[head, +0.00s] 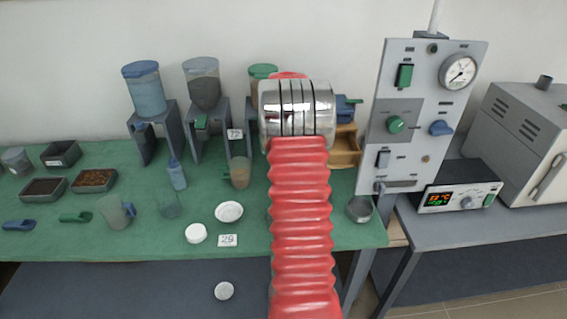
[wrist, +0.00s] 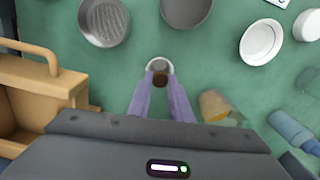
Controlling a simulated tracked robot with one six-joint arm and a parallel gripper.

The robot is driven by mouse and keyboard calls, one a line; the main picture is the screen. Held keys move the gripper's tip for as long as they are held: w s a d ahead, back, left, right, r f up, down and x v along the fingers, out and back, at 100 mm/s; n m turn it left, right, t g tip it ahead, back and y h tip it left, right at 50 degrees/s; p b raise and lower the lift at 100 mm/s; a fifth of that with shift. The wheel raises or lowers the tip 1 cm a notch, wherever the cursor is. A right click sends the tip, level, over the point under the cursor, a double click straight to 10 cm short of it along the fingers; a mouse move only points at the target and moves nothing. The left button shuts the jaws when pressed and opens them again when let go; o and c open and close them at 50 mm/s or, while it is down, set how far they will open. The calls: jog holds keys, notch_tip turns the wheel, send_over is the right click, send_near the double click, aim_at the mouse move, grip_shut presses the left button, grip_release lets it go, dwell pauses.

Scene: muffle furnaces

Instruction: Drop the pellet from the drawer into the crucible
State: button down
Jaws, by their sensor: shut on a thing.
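In the wrist view my gripper (wrist: 161,75) points down with its two purple fingers shut on a small dark brown pellet (wrist: 160,81). A small white round crucible (wrist: 160,63) shows at the fingertips, just beyond the pellet. The fingers and pellet cover part of its rim, and I cannot tell how high the pellet is above it. The wooden drawer (wrist: 22,112) is at the left of the wrist view; part of it shows right of my arm in the head view (head: 345,151). My red arm hides the gripper, pellet and crucible in the head view.
Two grey bowls (wrist: 104,22) (wrist: 187,8) stand beyond the crucible. A white dish (wrist: 262,40) and a white lid (wrist: 308,25) are to the right. A brownish cup (wrist: 217,106) and a blue bottle (wrist: 291,130) stand right of the fingers. A control panel (head: 420,115) rises at right.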

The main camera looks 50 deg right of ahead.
jog(key=shift+f, duration=0.65)
dwell(0.3)
jog(key=c, duration=1.5)
grip_release()
jog(key=shift+c, duration=0.2)
jog(key=shift+s, duration=0.1)
jog(key=shift+r, duration=0.15)
jog(key=shift+r, duration=2.85)
